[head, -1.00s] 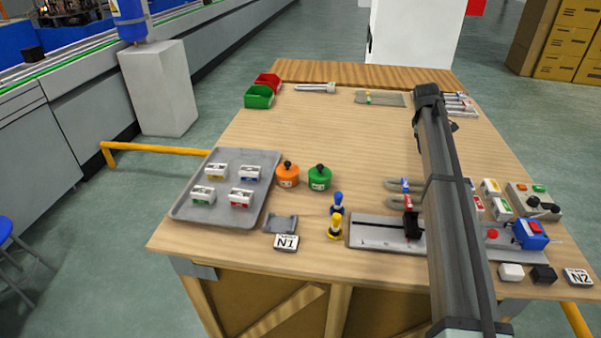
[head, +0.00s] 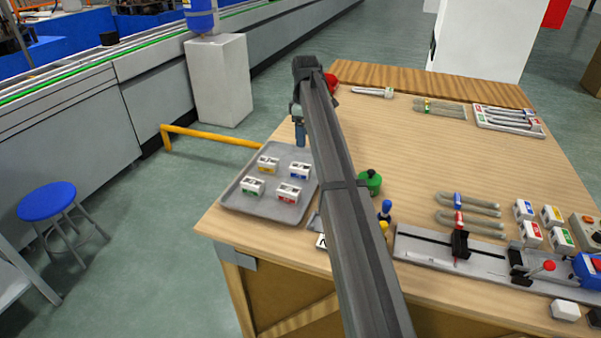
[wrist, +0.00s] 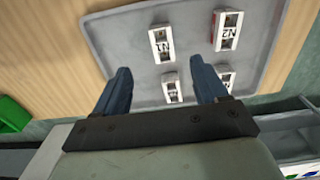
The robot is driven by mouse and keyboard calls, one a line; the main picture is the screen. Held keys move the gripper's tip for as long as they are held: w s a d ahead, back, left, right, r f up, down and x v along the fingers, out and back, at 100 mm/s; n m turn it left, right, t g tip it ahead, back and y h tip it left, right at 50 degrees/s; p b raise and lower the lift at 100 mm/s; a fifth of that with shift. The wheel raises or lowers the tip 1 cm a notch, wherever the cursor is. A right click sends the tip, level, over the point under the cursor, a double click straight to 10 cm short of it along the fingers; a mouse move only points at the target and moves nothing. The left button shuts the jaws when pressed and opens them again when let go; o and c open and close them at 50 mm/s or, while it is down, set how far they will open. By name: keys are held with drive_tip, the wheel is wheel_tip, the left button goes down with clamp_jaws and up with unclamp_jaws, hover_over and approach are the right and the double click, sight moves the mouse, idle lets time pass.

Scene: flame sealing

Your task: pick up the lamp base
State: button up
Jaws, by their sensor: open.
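Several small white blocks with coloured labels, possibly lamp bases, sit on the grey tray (head: 271,178): yellow (head: 267,163), blue (head: 299,170), green (head: 252,187) and red (head: 289,193). I cannot tell which thing is the lamp base. My gripper (head: 300,143) is over the tray's far side in the head view. In the wrist view my gripper (wrist: 160,68) is open and empty, blue fingers apart. An N1 block (wrist: 161,44) and a lower block (wrist: 172,88) show between or just ahead of the fingers. An N2 block (wrist: 228,30) is to the right.
A green pot (head: 370,183) stands right of my arm, which hides the orange pot. Blue and yellow pegs (head: 385,209), a grey rail fixture (head: 420,246) and several more blocks (head: 530,234) lie farther right. The table's middle is clear.

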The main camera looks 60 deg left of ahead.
sight(300, 166)
drive_tip(key=f, duration=0.5)
drive_tip(key=s+f, duration=0.1)
drive_tip(key=f, duration=0.2)
drive_tip(key=shift+a+f, duration=0.1)
drive_tip(key=shift+f, duration=0.05)
drive_tip(key=shift+s+a+f, duration=0.1)
drive_tip(key=shift+a+f, duration=0.1)
drive_tip(key=shift+f, duration=1.15)
drive_tip(key=shift+a+f, duration=0.15)
drive_tip(key=shift+f, duration=1.2)
drive_tip(key=c, duration=1.1)
